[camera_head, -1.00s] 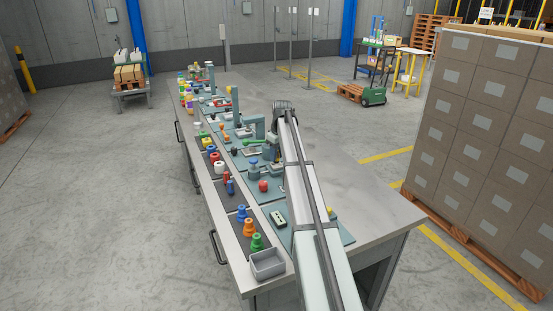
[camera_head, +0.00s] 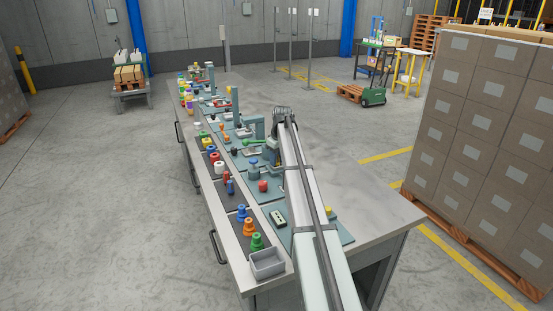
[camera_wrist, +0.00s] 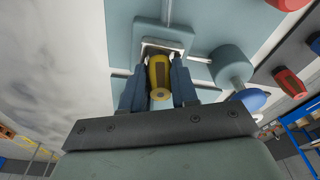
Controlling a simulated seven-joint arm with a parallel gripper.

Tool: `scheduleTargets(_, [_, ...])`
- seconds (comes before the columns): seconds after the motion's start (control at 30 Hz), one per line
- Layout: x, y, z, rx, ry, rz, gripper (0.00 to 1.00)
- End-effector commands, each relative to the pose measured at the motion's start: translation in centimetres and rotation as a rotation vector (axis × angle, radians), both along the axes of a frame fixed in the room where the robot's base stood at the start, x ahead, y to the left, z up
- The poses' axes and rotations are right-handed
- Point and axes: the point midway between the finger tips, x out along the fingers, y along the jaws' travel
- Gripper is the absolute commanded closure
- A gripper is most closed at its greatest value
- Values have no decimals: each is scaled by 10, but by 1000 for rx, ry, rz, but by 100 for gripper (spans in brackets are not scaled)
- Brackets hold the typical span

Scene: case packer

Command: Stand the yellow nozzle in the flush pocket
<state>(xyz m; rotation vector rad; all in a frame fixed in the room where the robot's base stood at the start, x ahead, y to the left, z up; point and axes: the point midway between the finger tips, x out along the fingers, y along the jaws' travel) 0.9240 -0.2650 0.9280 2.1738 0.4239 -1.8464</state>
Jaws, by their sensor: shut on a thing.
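In the wrist view my gripper (camera_wrist: 159,75) is shut on the yellow nozzle (camera_wrist: 159,70), one dark blue finger on each side. The nozzle's round end with a dark hole faces the camera. Its far end points at a light square-rimmed fitting (camera_wrist: 163,33) on a pale teal block. I cannot tell whether the nozzle touches or enters that fitting, or whether it is the flush pocket. In the head view my arm hides the gripper and the nozzle.
Beside the nozzle, a teal round knob (camera_wrist: 231,66) stands close on the right, with red parts (camera_wrist: 289,82) beyond it. The long bench (camera_head: 375,215) carries several fixtures and coloured parts. A grey bin (camera_head: 268,264) sits at its near end; the right side of its top is bare.

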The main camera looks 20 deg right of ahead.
Motion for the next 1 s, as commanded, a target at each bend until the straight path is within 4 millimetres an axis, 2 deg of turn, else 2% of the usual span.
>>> scheduleTargets(0.03, [-4, 1, -12, 3, 17, 0, 100])
scheduleTargets(0.07, [-4, 1, -13, 3, 17, 0, 69])
scheduleTargets(0.3, [-5, 1, -10, 2, 19, 0, 47])
scheduleTargets(0.47, [-6, 1, 5, 3, 20, 0, 46])
scheduleTargets(0.8, [-12, -3, 73, 2, 12, 0, 46])
scheduleTargets(1.0, [-16, -5, 104, 1, 10, 1, 46])
